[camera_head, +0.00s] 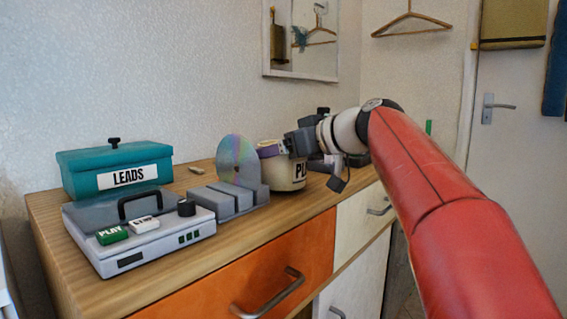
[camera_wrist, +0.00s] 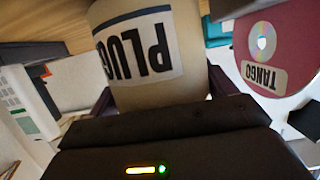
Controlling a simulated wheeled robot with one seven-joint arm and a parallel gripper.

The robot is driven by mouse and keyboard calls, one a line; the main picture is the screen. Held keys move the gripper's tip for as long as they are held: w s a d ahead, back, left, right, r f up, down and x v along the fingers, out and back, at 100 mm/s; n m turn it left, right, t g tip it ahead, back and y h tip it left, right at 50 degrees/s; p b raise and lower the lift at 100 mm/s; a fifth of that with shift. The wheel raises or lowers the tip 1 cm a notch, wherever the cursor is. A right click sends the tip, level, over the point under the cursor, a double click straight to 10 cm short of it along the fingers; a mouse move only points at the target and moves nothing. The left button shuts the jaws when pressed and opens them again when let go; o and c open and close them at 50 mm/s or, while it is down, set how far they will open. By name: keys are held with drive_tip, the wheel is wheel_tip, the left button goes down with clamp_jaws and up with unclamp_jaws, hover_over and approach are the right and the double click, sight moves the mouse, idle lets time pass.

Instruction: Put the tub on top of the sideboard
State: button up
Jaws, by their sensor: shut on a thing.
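The tub (camera_head: 288,177) is cream with a dark-lettered label, and hangs over or stands on the wooden top of the sideboard (camera_head: 95,287). I cannot tell whether its base touches. My gripper (camera_head: 272,150) is shut on the tub near its upper part. In the wrist view the tub (camera_wrist: 150,85) fills the space between the fingers, with its "PLUG" lettering upside down. The grey disc rack partly hides the tub's left side in the head view.
A grey rack (camera_head: 225,203) with a shiny disc (camera_head: 238,160) stands just left of the tub. A player (camera_head: 140,235) and a teal LEADS box (camera_head: 115,168) occupy the sideboard's left end. Dark items stand behind my gripper.

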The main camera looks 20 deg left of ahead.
drive_tip(key=shift+f, duration=0.45)
drive_tip(key=shift+f, duration=0.1)
drive_tip(key=o, duration=1.3)
drive_tip(key=shift+r, duration=0.2)
drive_tip(key=v, duration=1.2)
drive_tip(key=shift+s+f, duration=0.1)
